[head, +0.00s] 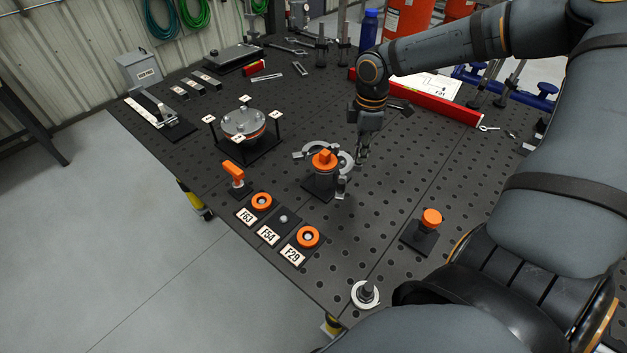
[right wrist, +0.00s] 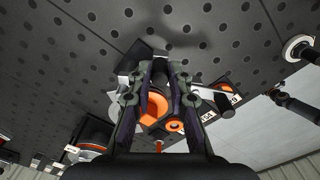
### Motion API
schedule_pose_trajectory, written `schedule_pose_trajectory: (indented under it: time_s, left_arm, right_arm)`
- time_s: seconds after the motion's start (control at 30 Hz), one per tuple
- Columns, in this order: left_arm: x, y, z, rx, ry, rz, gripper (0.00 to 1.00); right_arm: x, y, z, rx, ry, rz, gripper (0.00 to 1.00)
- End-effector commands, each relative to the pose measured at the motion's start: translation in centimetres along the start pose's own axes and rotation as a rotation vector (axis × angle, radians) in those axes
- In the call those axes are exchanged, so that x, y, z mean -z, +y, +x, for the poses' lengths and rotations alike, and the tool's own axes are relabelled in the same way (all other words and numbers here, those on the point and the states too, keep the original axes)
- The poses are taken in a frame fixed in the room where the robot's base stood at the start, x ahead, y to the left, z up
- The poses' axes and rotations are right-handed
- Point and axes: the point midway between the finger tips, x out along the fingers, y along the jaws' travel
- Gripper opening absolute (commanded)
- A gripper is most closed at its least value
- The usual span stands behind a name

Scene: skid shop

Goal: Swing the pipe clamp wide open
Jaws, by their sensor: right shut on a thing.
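One grey arm reaches out to the left, and a small bolt-like part hangs at the front right. My right gripper (head: 362,158) comes down from above at the clamp's right side, its fingers closed on the clamp. In the right wrist view the fingers (right wrist: 165,72) come together just beyond the orange part (right wrist: 153,110); they hide the gripped spot. How far the clamp is open is hard to tell. My left gripper is not in view.
A flanged disc fixture (head: 243,124) is behind left. An orange knob (head: 431,217) is at right. A red beam (head: 430,102) lies behind. Bare perforated tabletop lies right of the clamp.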

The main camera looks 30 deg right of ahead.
Motion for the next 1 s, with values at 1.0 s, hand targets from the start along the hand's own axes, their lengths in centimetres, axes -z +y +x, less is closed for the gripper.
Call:
schedule_pose_trajectory:
  time_s: [1.0]
  left_arm:
    - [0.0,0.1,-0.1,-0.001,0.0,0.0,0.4]
  right_arm:
    - [-1.8,2.8,0.0,-0.005,0.002,0.003,0.01]
